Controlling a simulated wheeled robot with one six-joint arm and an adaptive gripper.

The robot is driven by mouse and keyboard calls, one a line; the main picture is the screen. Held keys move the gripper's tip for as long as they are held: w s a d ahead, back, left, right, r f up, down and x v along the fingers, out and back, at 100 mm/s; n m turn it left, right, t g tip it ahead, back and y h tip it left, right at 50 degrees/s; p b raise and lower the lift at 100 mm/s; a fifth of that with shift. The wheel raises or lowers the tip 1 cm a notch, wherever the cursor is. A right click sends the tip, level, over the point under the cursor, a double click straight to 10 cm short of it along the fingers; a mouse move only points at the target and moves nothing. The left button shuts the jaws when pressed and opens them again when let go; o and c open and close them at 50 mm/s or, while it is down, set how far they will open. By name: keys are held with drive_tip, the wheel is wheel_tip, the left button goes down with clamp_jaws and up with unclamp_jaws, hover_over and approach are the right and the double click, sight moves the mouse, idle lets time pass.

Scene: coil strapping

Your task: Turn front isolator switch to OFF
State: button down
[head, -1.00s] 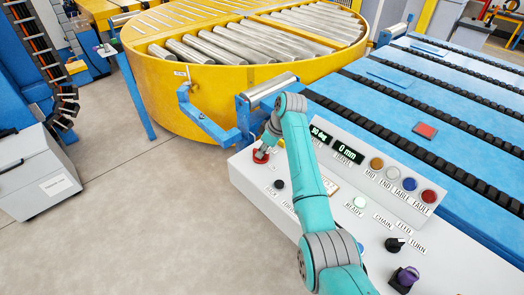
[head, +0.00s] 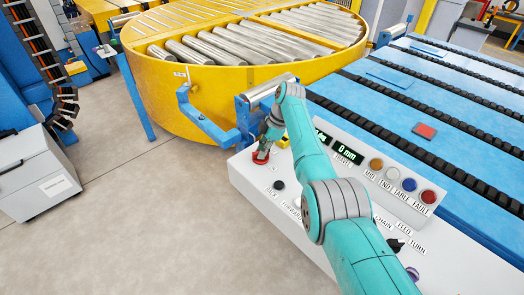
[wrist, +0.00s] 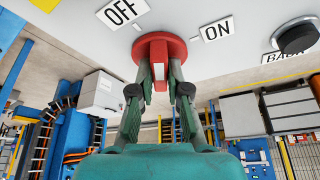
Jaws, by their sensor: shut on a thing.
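The front isolator switch is a red rotary switch (head: 262,157) at the left end of the light control panel (head: 244,178). In the wrist view its red base (wrist: 180,47) is on the panel, with a white-marked red handle (wrist: 160,74) standing out from it. My gripper (head: 265,146) is at the switch, its two fingers (wrist: 160,88) shut on the handle from both sides. In the wrist view an OFF label (wrist: 122,11) lies to the upper left of the switch and an ON label (wrist: 216,29) to its right. The fingers hide part of the handle.
A black knob (head: 279,185) sits close by on the panel, and shows in the wrist view (wrist: 297,37). Coloured lamps (head: 409,185) line the panel's raised rear. A yellow roller turntable (head: 215,85) stands behind, with a blue conveyor (head: 440,95) at right. Open floor lies left.

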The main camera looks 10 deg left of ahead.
drive_tip(key=shift+n, duration=0.6)
idle(0.4)
drive_tip(key=c, duration=1.1)
unclamp_jaws()
drive_tip(key=shift+c, duration=0.2)
drive_tip(key=v, duration=1.2)
drive_tip(key=shift+w, duration=0.3)
drive_tip(key=shift+a, duration=0.15)
